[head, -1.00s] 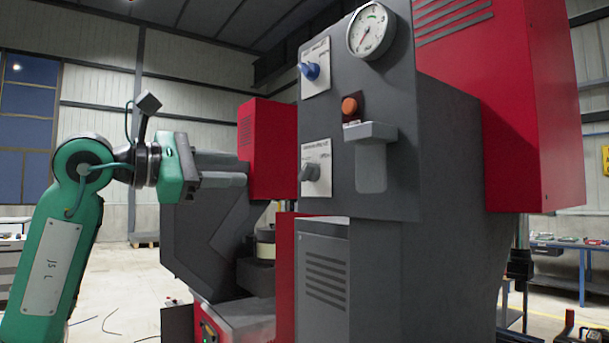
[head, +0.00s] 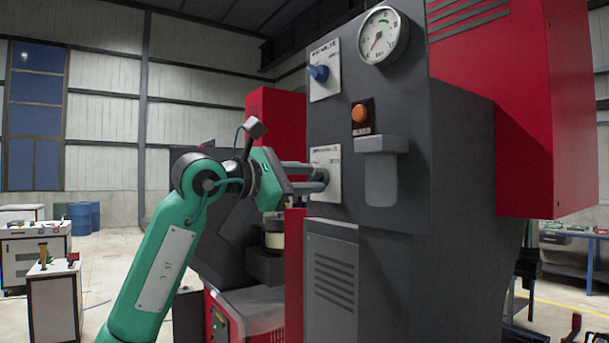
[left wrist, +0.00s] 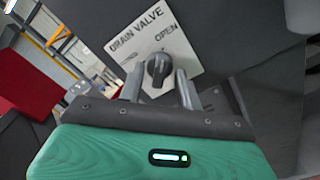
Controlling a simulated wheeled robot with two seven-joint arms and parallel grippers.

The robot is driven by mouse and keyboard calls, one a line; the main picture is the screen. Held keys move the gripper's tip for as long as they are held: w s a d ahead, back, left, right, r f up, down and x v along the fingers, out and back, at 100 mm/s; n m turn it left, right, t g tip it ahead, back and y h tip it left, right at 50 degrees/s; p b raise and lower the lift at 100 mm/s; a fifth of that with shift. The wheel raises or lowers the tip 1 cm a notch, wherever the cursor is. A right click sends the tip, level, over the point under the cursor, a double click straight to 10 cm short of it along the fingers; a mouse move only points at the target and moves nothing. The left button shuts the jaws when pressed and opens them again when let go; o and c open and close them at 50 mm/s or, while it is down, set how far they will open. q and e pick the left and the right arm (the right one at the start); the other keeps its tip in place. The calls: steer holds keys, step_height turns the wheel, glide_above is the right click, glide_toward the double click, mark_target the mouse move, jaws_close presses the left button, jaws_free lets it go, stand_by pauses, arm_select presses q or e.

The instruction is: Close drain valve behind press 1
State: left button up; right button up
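The drain valve is a dark knob (left wrist: 157,68) on a white plate marked DRAIN VALVE and OPEN (left wrist: 185,55) in the left wrist view. In the head view its plate (head: 327,158) is on the grey panel of the press (head: 405,210), and my gripper hides most of the knob. My left gripper (left wrist: 160,85) has its two fingers apart, one on each side of the knob's near part. I cannot tell whether they touch it. It also shows in the head view (head: 318,180), with its fingertips at the plate. My right gripper is in neither view.
Above the plate are a blue knob (head: 319,73), a gauge (head: 383,36) and an orange button (head: 359,112). A grey holder (head: 381,170) juts from the panel to the right of the valve. A small cabinet (head: 55,300) stands on open floor at the left.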

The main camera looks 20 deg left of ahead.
arm_select(q)
jaws_close()
